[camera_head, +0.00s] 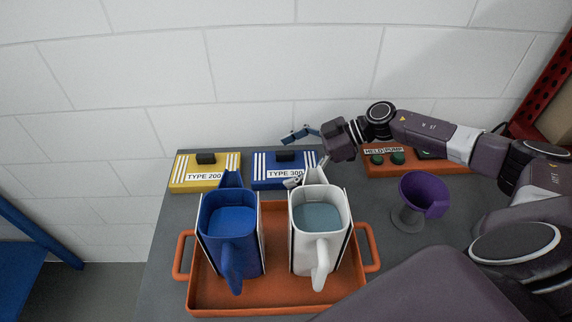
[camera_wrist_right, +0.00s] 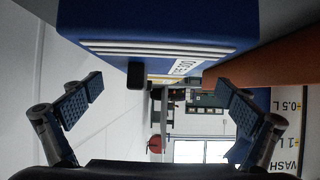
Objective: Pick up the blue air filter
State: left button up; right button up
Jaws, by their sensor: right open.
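The blue air filter (camera_head: 285,170) is a flat box with white stripes, a TYPE 300 label and a black knob (camera_head: 285,155) on top. It lies at the back of the grey table near the wall. In the right wrist view the filter (camera_wrist_right: 160,25) fills the top, with its black knob (camera_wrist_right: 135,75) below its striped edge. My right gripper (camera_head: 303,158) is open and empty, just right of the filter. In the wrist view its fingers (camera_wrist_right: 160,105) are wide apart, with the knob between them across the picture but nearer the top. My left gripper is not in view.
A yellow TYPE 200 filter (camera_head: 205,172) lies left. An orange tray (camera_head: 277,290) in front holds a blue jug (camera_head: 231,235) and a white jug (camera_head: 316,230), close to the right gripper. An orange box (camera_head: 430,171) and a purple funnel (camera_head: 424,194) are right.

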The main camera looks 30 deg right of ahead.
aim_at(269, 166)
jog(key=p+x, duration=0.1)
jog(key=x, duration=0.5)
jog(key=shift+w+d, duration=0.1)
jog(key=shift+r, duration=0.1)
jog(key=c, duration=1.2)
jog(key=shift+c, duration=0.3)
jog(key=shift+d+r, duration=0.1)
jog(key=shift+r, duration=0.05)
